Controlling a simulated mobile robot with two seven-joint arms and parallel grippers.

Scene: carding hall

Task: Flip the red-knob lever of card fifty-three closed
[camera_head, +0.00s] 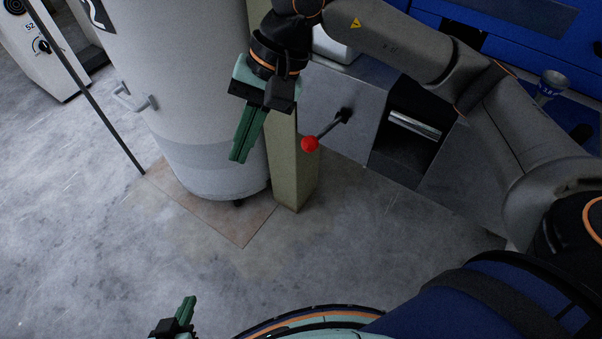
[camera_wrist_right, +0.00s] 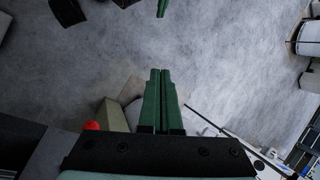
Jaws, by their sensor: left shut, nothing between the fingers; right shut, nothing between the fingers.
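The lever with a red knob (camera_head: 310,144) sticks out from the front of a grey metal machine panel (camera_head: 335,100), pointing down and to the left. My right gripper (camera_head: 239,160) is shut and empty, pointing down, to the left of the knob and apart from it in the head view. In the right wrist view the shut green fingers (camera_wrist_right: 160,72) are in the middle, and the red knob (camera_wrist_right: 92,126) shows at lower left, partly hidden by the gripper body. My left gripper (camera_head: 188,302) is low in the head view, shut and empty, far from the lever.
A large grey cylindrical can (camera_head: 200,110) stands left of the lever on a brown floor plate (camera_head: 235,225). A beige post (camera_head: 292,180) stands between can and machine. A dark opening (camera_head: 402,150) with a metal roller lies right of the lever. The concrete floor (camera_head: 330,250) in front is clear.

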